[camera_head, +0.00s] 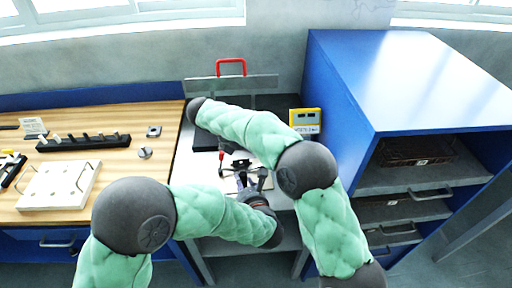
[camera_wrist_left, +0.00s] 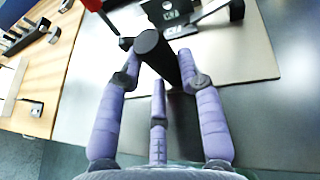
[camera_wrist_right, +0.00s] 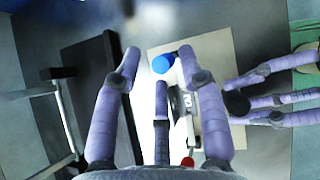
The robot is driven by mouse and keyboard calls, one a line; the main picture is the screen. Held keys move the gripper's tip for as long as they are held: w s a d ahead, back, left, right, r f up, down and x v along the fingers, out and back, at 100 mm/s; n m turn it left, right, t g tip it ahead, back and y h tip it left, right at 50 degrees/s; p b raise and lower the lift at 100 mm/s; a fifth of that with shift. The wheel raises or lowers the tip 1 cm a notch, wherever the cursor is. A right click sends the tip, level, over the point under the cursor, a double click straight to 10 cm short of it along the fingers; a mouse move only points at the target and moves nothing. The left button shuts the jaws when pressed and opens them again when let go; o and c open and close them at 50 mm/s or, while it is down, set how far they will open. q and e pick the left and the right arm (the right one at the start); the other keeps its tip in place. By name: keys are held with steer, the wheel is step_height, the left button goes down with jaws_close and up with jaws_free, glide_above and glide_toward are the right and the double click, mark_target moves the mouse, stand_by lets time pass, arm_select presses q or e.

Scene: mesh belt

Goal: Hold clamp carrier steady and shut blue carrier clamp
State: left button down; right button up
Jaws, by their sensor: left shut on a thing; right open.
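The clamp carrier is a pale plate (camera_wrist_right: 215,60) with dark metal clamp parts (camera_wrist_right: 183,105) on it; it also shows in the left wrist view (camera_wrist_left: 245,62). A blue cap (camera_wrist_right: 163,63) stands near its edge, and a red tip (camera_wrist_right: 188,161) shows lower down. My left gripper (camera_head: 245,180) is shut on a black round-ended handle (camera_wrist_left: 150,45) at the carrier's side. My right gripper (camera_wrist_right: 160,65) is open above the carrier, with the blue cap in view between its fingertips. I cannot tell whether a finger touches the cap. The head view mostly hides the right gripper behind its arm.
A dark block (camera_wrist_right: 98,75) lies beside the carrier. A yellow device (camera_head: 305,118) stands at the back right, beside a blue cabinet (camera_head: 335,90). A red handle (camera_head: 231,66) rises behind. A wooden bench (camera_head: 120,170) with a white board (camera_head: 58,186) is on the left.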

steer(key=v, duration=1.1)
steer(key=shift+a+r, duration=0.2)
steer(key=shift+r, duration=0.1)
arm_select(q)
steer(key=c, duration=0.7)
jaws_free()
steer(key=shift+c, duration=0.2)
steer(key=shift+s, duration=0.1)
